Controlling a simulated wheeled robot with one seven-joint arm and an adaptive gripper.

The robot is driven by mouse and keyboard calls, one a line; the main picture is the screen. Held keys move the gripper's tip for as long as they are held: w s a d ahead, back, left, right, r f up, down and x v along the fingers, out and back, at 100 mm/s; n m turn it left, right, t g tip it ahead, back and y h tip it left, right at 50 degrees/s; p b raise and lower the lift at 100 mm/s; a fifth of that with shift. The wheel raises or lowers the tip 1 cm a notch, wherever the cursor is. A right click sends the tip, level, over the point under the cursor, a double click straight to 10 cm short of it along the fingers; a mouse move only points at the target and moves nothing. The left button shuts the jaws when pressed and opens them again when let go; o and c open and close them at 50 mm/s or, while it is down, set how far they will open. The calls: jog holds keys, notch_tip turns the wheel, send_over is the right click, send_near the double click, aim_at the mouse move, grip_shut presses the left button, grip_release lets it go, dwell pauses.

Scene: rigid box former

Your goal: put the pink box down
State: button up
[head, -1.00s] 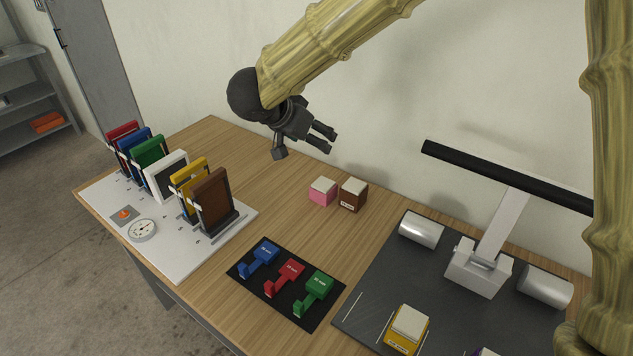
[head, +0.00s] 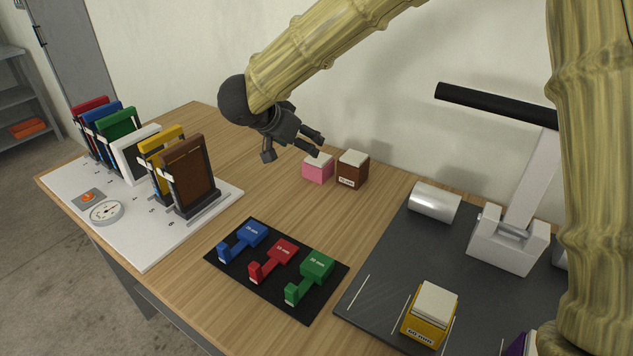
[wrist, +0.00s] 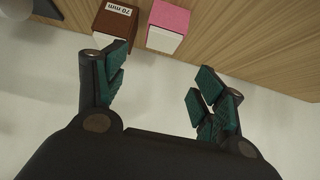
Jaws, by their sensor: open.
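The pink box (head: 317,171) with a whitish top stands upright on the wooden table, close beside a brown box (head: 351,171). In the wrist view, the pink box (wrist: 170,18) and the brown box (wrist: 114,22) lie beyond the open fingers (wrist: 165,95). Nothing is between the fingers, and they look apart from both boxes.
A black mat (head: 225,258) with blue, red and green gauges lies in front. A white board (head: 140,250) with several coloured frames stands left. A dark plate (head: 375,300) with a yellow box (head: 430,315) and a lever press (head: 508,240) is right. The wall is close behind.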

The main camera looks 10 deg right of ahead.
send_near(317, 159)
jog(key=x, duration=0.5)
jog(key=shift+w+r+b, duration=0.15)
jog(key=shift+w+b, duration=0.1)
jog(key=shift+b, duration=0.1)
jog(key=shift+d+f, duration=0.2)
jog(key=x, duration=0.4)
jog(key=shift+f, duration=0.2)
jog(key=shift+c, duration=0.2)
jog(key=c, duration=0.9)
jog(key=shift+r, duration=0.1)
